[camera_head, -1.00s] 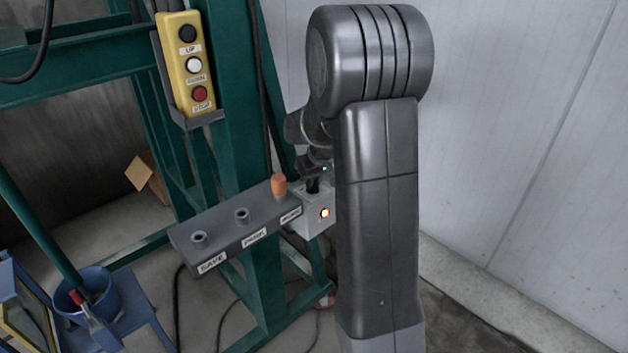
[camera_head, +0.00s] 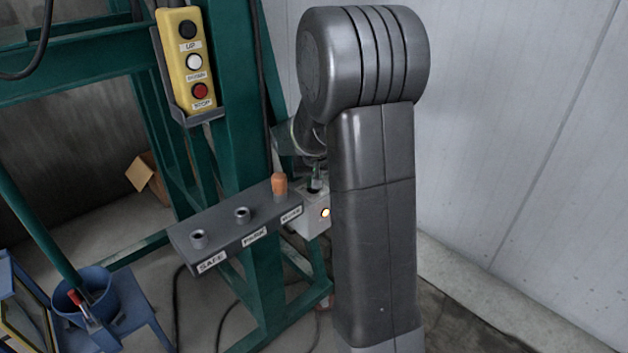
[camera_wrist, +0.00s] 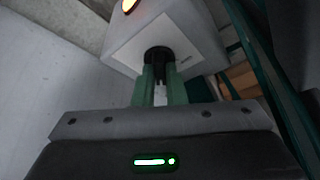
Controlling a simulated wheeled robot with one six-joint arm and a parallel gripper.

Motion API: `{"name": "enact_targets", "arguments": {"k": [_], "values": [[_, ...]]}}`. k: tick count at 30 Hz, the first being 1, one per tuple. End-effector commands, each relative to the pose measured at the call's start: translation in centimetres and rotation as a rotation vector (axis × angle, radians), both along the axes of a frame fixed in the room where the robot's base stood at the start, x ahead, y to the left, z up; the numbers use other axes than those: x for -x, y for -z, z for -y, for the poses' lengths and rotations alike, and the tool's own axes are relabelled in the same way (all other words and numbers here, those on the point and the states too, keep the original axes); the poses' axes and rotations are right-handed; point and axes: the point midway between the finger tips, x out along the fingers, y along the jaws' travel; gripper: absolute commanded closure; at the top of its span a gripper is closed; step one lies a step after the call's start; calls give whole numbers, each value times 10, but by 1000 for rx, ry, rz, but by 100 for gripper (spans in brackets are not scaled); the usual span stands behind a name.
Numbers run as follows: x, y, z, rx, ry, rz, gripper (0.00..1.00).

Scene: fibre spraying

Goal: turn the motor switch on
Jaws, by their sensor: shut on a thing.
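The motor switch is a black knob (camera_wrist: 158,60) on a pale face of a small light grey box, seen in the wrist view. In the head view the box (camera_head: 309,222) sits at the right end of a dark grey panel, partly hidden by my arm. In the head view my gripper (camera_head: 316,178) stands above the box.
The dark grey panel (camera_head: 222,234) has two empty sockets and an orange plug (camera_head: 279,185). A yellow pendant (camera_head: 187,62) with three buttons hangs on the green frame (camera_head: 238,150). A blue bucket (camera_head: 92,290) stands lower left. A pale wall is at right.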

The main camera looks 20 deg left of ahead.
Motion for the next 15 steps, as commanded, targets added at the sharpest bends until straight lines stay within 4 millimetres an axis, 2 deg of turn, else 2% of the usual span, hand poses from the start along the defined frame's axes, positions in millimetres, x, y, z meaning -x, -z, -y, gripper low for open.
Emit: {"name": "enact_targets", "arguments": {"k": [1,2,4,5,15], "values": [[0,0,0,-1,2,0,100],[0,0,0,-1,2,0,83],[0,0,0,0,1,0,70],[0,0,0,0,1,0,67],[1,-4,1,-1,0,0,67]]}}
